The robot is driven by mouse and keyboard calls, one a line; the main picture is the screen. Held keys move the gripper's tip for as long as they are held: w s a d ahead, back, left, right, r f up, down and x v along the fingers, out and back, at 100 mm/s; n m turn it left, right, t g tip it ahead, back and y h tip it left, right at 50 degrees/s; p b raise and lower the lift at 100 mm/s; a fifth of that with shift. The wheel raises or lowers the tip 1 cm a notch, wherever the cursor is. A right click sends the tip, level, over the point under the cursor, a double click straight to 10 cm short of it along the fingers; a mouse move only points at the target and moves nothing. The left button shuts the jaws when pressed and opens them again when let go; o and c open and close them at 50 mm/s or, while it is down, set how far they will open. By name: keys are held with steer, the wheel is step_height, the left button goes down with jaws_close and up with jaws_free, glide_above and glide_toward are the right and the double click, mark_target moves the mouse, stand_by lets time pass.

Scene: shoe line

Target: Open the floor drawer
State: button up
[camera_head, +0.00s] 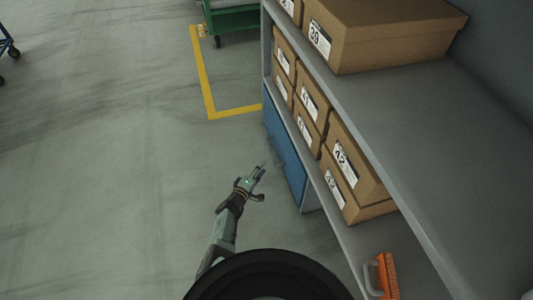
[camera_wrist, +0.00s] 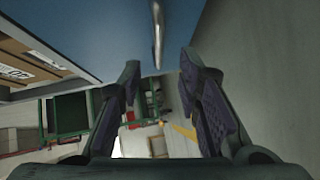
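The floor drawer (camera_head: 285,155) is the blue front low under the shelving unit, and it looks closed. In the wrist view the blue drawer front (camera_wrist: 95,35) fills the top, with a metal bar handle (camera_wrist: 157,30) on it. My gripper (camera_head: 261,175) is low beside the drawer front, to its left in the head view. In the wrist view my gripper (camera_wrist: 160,72) has its two fingers wide apart with nothing held. The handle lines up with the gap between the fingers; whether it is between them in depth I cannot tell.
The grey shelf unit (camera_head: 350,110) holds several brown shoe boxes (camera_head: 350,160) above the drawer. A green cart (camera_head: 235,22) stands at the back by a yellow floor line (camera_head: 205,85).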

mark_target(271, 153)
steer(key=b+x, duration=0.7)
steer(key=x, duration=0.3)
steer(key=shift+w+d, duration=0.15)
steer(key=shift+w, duration=0.05)
steer(key=shift+c, duration=0.5)
jaws_close()
